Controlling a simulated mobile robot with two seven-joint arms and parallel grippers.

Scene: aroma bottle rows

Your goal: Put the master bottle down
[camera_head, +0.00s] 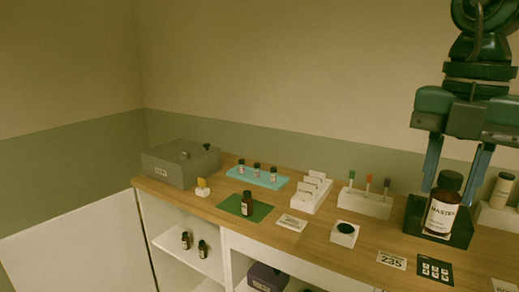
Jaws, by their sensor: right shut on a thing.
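The master bottle (441,212) is dark brown with a black cap and a white label reading MASTER. It is upright at the right of the counter, in front of or inside a dark square holder (412,223). My right gripper (449,181) points down from above, its two blue-grey fingers on either side of the bottle's cap, shut on it. I cannot tell whether the bottle's base touches the holder. My left gripper is out of view.
A white block with coloured sticks (365,203) stands left of the holder, and another pale block with a vial (500,190) stands close on its right. Cards (391,260) lie in front. A small bottle (247,204) stands on a green mat (262,211) further left.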

